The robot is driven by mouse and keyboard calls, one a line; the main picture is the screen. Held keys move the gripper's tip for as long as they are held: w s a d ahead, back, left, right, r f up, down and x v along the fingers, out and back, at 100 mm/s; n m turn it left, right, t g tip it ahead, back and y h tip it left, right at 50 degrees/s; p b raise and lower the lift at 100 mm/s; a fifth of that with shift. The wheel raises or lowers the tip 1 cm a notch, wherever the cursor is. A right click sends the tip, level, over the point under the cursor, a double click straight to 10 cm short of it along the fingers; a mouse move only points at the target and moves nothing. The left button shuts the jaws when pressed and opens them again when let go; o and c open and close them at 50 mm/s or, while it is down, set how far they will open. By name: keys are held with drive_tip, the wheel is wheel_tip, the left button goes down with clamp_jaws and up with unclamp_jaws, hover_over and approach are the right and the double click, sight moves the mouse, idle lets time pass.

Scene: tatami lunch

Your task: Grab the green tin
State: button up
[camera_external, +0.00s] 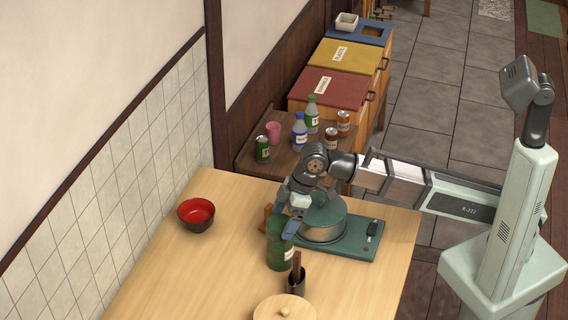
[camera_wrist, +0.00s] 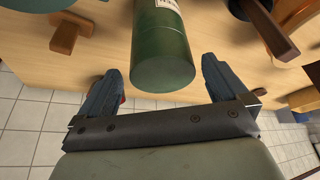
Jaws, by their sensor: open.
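The green tin (camera_external: 279,249) stands upright on the wooden table, with a pale label on its side. My gripper (camera_external: 283,222) is open at the tin's upper part. In the wrist view the tin (camera_wrist: 160,62) shows between the two blue-grey fingers of my gripper (camera_wrist: 160,68), with its flat end towards the camera. A gap shows on each side, so the fingers do not appear to press on it. Part of the tin is hidden by a finger in the external view.
A pot with a green lid (camera_external: 323,211) sits on a green board (camera_external: 358,243) right of the tin. A dark utensil cup (camera_external: 297,284) and a round wooden lid (camera_external: 284,311) are in front. A red bowl (camera_external: 196,214) stands left. Bottles and cans stand on a side table (camera_external: 284,163).

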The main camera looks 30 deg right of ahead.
sight(280, 246)
drive_tip(key=shift+x, duration=2.25)
drive_tip(key=shift+a+r, duration=0.15)
drive_tip(key=shift+c, duration=0.2)
drive_tip(key=c, duration=1.3)
drive_tip(key=shift+c, duration=0.2)
drive_tip(key=shift+r, duration=0.1)
